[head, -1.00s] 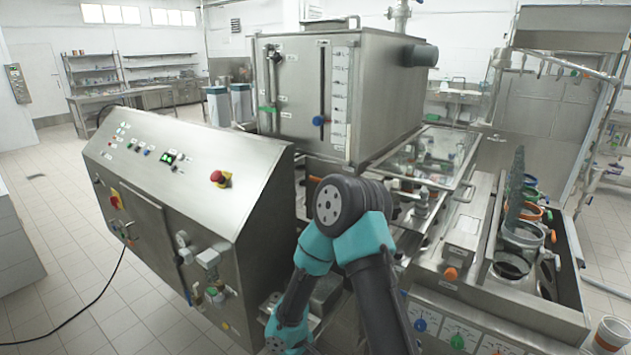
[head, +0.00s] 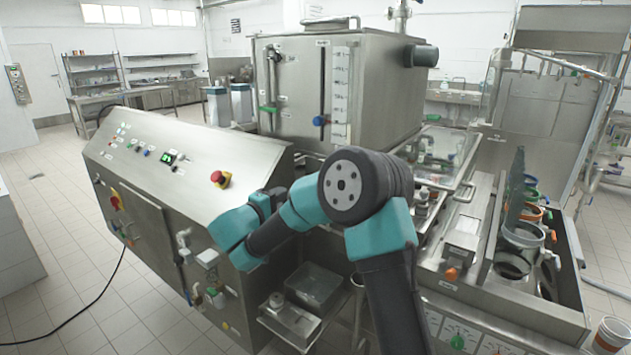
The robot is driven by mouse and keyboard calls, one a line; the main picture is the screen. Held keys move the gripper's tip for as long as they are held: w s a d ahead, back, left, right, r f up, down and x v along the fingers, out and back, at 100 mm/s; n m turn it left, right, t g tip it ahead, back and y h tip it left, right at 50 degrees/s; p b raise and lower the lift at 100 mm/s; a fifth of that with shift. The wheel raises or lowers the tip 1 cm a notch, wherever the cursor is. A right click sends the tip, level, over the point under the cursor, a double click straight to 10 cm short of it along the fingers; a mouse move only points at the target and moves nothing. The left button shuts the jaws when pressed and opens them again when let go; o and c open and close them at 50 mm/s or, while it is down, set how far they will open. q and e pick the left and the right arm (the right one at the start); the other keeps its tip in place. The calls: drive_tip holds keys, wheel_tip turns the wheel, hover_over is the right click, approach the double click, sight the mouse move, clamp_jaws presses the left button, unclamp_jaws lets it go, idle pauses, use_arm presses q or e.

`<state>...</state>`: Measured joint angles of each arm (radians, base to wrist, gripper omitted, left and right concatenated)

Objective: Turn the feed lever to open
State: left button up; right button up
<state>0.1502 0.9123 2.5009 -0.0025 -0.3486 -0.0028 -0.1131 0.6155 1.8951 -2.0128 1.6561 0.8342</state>
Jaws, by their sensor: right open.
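A lever with a green handle (head: 268,108) is on the left of the front face of the steel hopper box (head: 385,90). It hangs down from its pivot, with small labels beside it. A blue knob (head: 319,121) sits low in a vertical slot beside a white scale. The labels are too small to read, so I cannot tell for sure which is the feed lever. My right gripper (head: 268,198) is open, small and dark at the end of my teal wrist, in front of the control cabinet and below the green handle, apart from it. My left gripper is out of view.
The sloped control cabinet (head: 205,160) with a red emergency button (head: 220,179) stands close to my right wrist. A shallow metal tray (head: 290,322) is below my forearm. A bench with cup rings (head: 523,235) stands at the right.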

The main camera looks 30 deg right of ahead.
drive_tip(key=shift+d, duration=0.15)
drive_tip(key=x, duration=1.7)
drive_tip(key=shift+w+f, duration=0.1)
drive_tip(key=shift+w, duration=0.05)
drive_tip(key=shift+c, duration=0.2)
clamp_jaws()
